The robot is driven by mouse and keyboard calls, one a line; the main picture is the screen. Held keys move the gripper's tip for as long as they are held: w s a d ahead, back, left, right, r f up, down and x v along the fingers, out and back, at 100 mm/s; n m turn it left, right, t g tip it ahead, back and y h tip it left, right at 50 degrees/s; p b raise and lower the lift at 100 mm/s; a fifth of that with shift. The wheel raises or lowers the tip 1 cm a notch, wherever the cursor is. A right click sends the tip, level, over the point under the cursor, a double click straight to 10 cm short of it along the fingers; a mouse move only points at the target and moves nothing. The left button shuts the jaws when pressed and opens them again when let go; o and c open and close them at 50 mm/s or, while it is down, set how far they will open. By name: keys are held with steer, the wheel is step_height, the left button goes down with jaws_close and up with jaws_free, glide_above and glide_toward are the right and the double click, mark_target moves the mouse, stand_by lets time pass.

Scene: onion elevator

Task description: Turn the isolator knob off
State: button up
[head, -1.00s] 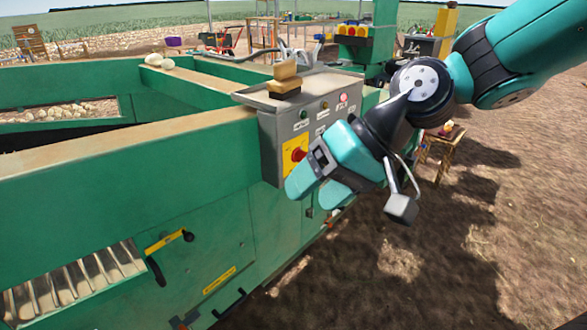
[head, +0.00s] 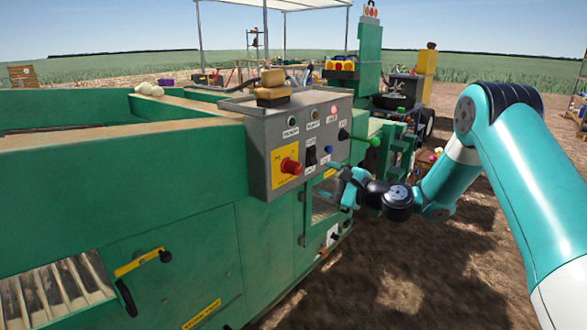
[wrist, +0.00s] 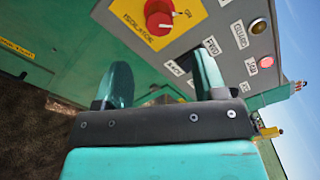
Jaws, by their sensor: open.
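The isolator knob (head: 290,166) is red and sits on a yellow plate (head: 282,179) at the lower left of the grey control panel (head: 262,141). In the wrist view the red knob (wrist: 158,18) is at the top, beyond the fingertips, with a yellow plate lettered "ISOLATOR" (wrist: 143,22). My gripper (head: 334,171) is to the right of the knob in the head view, near the panel's lower right. In the wrist view my gripper (wrist: 160,62) has its two fingers spread, with nothing between them. The knob is apart from both fingers.
The panel also carries a black switch (head: 311,155), a blue button (head: 329,150) and several small lamps. Green machine walls (head: 120,165) fill the left. Bare soil (head: 400,270) lies open at the right.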

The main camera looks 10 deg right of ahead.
mark_target(299, 170)
steer(key=p+x, duration=0.1)
steer(key=x, duration=1)
steer(key=shift+w+a, duration=0.2)
steer(key=shift+w, duration=0.05)
steer(key=c, duration=0.9)
steer(key=shift+c, duration=0.2)
